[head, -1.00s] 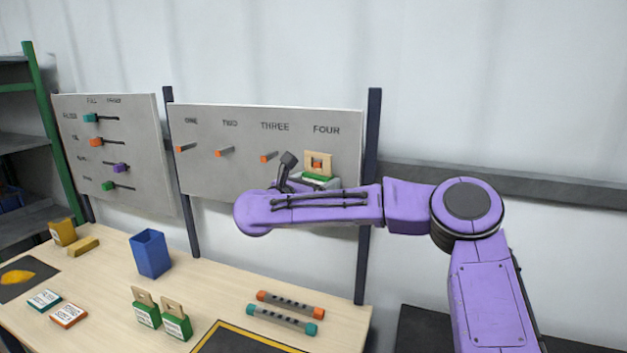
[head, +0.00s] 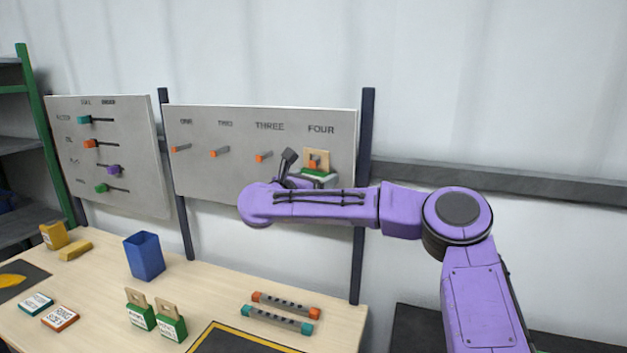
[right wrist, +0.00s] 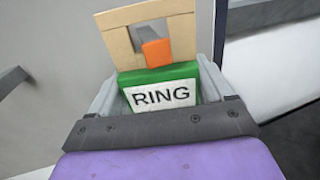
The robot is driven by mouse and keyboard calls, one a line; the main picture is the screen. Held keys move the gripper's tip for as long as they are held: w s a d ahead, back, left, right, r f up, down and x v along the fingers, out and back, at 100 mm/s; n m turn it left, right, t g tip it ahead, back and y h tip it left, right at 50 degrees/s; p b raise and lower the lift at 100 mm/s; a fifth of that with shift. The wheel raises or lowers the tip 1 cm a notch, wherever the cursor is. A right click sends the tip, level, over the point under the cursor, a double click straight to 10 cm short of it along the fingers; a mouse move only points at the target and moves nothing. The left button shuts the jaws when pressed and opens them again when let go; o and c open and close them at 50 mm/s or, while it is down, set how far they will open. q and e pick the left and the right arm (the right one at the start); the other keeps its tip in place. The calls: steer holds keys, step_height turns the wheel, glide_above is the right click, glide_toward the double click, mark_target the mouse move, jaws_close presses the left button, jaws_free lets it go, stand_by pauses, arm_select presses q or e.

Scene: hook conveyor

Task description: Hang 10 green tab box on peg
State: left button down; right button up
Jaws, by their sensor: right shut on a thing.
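A green tab box (head: 318,173) with a tan holed tab (head: 323,155) is at the peg under FOUR on the right-hand grey board (head: 225,175). My right gripper (head: 312,179) is shut on this box. In the right wrist view the green box (right wrist: 160,76) has a label reading RING, and both fingers flank it. The orange peg end (right wrist: 157,52) shows in the hole of the tab. Orange pegs under ONE (head: 181,148), TWO (head: 219,152) and THREE (head: 264,156) are bare. Two more green tab boxes (head: 140,316) (head: 171,327) stand on the table. My left gripper is out of view.
A slider board (head: 110,150) stands at left. The table (head: 215,285) holds a blue bin (head: 144,256), yellow blocks (head: 75,250), two small flat boxes (head: 60,318), two bars (head: 278,319) and a yellow-edged dark mat (head: 240,340). Dark posts (head: 362,215) flank the board.

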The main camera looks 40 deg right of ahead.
steer(key=shift+d+f, duration=0.1)
steer(key=shift+d, duration=0.15)
steer(key=o, duration=0.9)
steer(key=shift+s, duration=0.1)
steer(key=shift+o, duration=0.2)
steer(key=shift+s, duration=0.15)
steer(key=shift+a, duration=0.1)
